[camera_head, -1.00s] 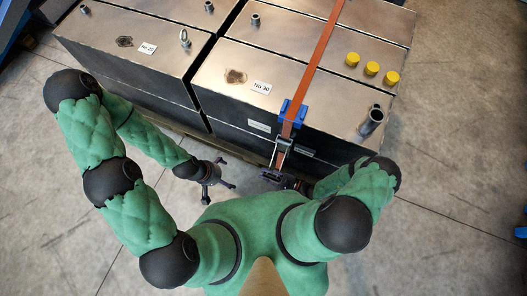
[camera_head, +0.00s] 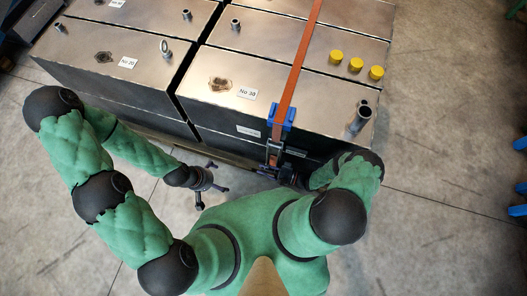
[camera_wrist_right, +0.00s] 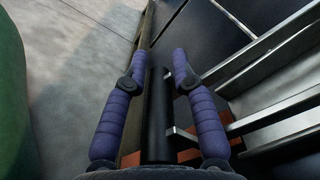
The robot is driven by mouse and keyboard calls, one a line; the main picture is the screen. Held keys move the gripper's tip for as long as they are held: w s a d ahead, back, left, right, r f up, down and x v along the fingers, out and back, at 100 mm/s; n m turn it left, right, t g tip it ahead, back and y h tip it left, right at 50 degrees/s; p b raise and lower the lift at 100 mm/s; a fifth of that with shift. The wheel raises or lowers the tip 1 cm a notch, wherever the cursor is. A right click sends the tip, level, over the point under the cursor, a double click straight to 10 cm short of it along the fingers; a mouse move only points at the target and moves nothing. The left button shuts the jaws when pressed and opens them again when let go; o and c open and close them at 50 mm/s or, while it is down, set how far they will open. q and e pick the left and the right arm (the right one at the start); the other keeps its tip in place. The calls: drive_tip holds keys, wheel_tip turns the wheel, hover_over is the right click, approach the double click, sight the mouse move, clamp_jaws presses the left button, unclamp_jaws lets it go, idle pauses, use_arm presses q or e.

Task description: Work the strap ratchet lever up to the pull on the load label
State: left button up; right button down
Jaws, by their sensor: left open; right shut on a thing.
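An orange strap (camera_head: 291,82) runs over the metal tank and down its near side through a blue edge protector (camera_head: 283,114). The metal ratchet (camera_head: 275,150) hangs on the strap below it. My right gripper (camera_head: 272,171) is at the ratchet's lower end. In the right wrist view, its purple fingers (camera_wrist_right: 151,88) are shut on the black lever grip (camera_wrist_right: 157,115). Pale labels are on the tank's near side, one left of the strap (camera_head: 248,131) and one right of it (camera_head: 295,152); their print is too small to read. My left gripper (camera_head: 211,183) is open and empty, left of the ratchet.
Tanks with "No" plates (camera_head: 247,93) stand close together, with a narrow gap between them. Yellow caps (camera_head: 356,65) and a pipe stub (camera_head: 360,116) stick up on the right. Bare concrete floor (camera_head: 440,130) is free at the right.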

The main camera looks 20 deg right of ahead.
drive_tip(key=shift+a+f, duration=0.15)
drive_tip(key=shift+f, duration=0.15)
drive_tip(key=c, duration=1.1)
unclamp_jaws()
drive_tip(key=shift+c, duration=0.2)
drive_tip(key=shift+r, duration=0.1)
drive_tip(key=shift+s+d, duration=0.2)
drive_tip(key=shift+d, duration=0.35)
drive_tip(key=v, duration=1.1)
